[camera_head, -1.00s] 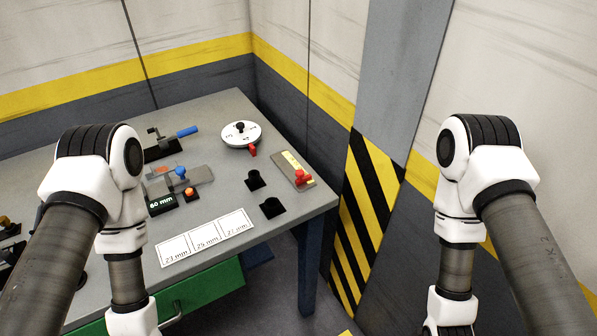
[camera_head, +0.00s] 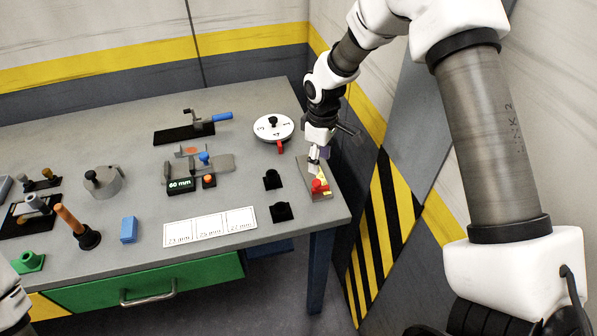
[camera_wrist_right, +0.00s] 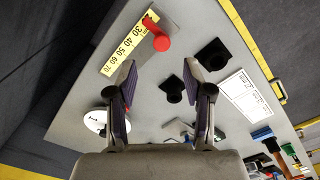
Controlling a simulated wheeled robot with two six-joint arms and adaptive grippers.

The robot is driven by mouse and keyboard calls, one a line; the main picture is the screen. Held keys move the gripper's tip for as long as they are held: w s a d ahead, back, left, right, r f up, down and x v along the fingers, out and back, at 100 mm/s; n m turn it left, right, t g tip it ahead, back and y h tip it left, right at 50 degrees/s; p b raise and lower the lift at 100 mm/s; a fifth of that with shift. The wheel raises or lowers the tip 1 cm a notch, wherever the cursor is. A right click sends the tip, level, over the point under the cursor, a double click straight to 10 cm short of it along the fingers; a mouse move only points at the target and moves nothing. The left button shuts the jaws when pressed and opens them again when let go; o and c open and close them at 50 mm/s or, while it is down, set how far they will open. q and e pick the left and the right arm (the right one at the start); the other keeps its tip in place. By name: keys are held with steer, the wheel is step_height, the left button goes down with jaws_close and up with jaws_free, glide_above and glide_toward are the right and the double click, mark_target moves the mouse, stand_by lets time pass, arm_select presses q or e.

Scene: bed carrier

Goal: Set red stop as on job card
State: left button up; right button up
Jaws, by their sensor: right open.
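The red stop (camera_head: 319,186) sits at the near end of a grey plate with a yellow scale (camera_head: 311,170) at the table's right side. In the right wrist view the stop (camera_wrist_right: 161,41) is beside the low end of the scale (camera_wrist_right: 124,46), which reads 30 to 70. My right gripper (camera_head: 314,160) is above the plate; in the wrist view its open fingers (camera_wrist_right: 159,68) are empty and apart from the stop. The white card (camera_head: 210,228) has three panels with mm figures too small to read surely.
A white dial (camera_head: 273,127) with a red handle stands behind. Two black holders (camera_head: 280,211) are left of the plate. A blue block (camera_head: 129,229) and other tools lie left. A striped wall is close right.

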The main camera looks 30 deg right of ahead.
mark_target(317, 182)
steer(key=f+p, duration=0.1)
steer(key=f, duration=0.5)
steer(key=shift+a+f+p, duration=0.15)
steer(key=shift+a+p, duration=0.05)
steer(key=shift+p, duration=0.1)
steer(key=shift+d+f, duration=0.15)
steer(key=shift+f, duration=0.4)
jaws_close()
